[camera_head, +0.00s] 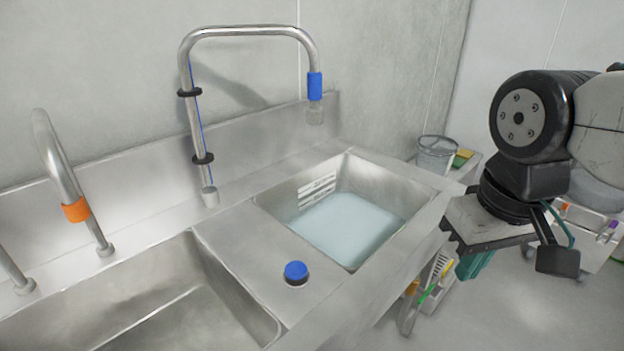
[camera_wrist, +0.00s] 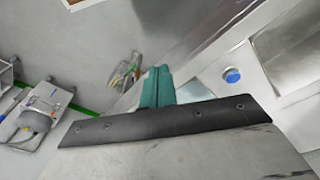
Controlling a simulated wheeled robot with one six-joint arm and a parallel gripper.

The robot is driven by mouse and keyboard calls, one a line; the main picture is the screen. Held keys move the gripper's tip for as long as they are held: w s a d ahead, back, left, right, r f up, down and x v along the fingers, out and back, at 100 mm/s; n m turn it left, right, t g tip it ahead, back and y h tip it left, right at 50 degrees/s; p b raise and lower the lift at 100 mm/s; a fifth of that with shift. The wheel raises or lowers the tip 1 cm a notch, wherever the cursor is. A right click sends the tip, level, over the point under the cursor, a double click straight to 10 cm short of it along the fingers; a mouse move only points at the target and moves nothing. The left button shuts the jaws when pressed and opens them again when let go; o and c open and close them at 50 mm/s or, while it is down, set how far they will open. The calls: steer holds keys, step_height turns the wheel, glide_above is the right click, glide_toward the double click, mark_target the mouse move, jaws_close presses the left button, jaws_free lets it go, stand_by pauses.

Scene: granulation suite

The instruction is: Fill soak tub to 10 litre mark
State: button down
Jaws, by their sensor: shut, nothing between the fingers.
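The soak tub appears to be the steel basin (camera_head: 391,180) on the right, holding pale blue water (camera_head: 350,228). White marking strips (camera_head: 317,190) show on its inner wall above the water; their figures are too small to read. A tall bent tap (camera_head: 250,32) with a blue collar stands behind it. No stream shows below its spout (camera_head: 315,114). A blue knob (camera_head: 296,271) sits on the deck left of the tub; it also shows in the wrist view (camera_wrist: 232,75). My gripper (camera_head: 474,264) has teal fingers, shut and empty, right of the sink unit, apart from the knob; the fingers show in the wrist view (camera_wrist: 157,87).
A larger basin (camera_head: 150,305) lies at the left, with an orange-collared tap (camera_head: 75,209) behind it. A clear bucket (camera_head: 436,154) stands beyond the tub. Brushes (camera_head: 437,272) hang beside the sink unit. A cart (camera_head: 600,225) stands at the far right. Floor between is clear.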

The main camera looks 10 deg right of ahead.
stand_by(0.4)
steer(key=m+g, duration=0.2)
steer(key=m, duration=0.7)
glide_above(296, 269)
step_height(296, 269, down, 2)
steer(key=shift+w+r+m+t, duration=0.1)
steer(key=shift+m+t, duration=0.2)
steer(key=shift+m, duration=0.9)
step_height(296, 269, down, 14)
steer(key=shift+f, duration=0.1)
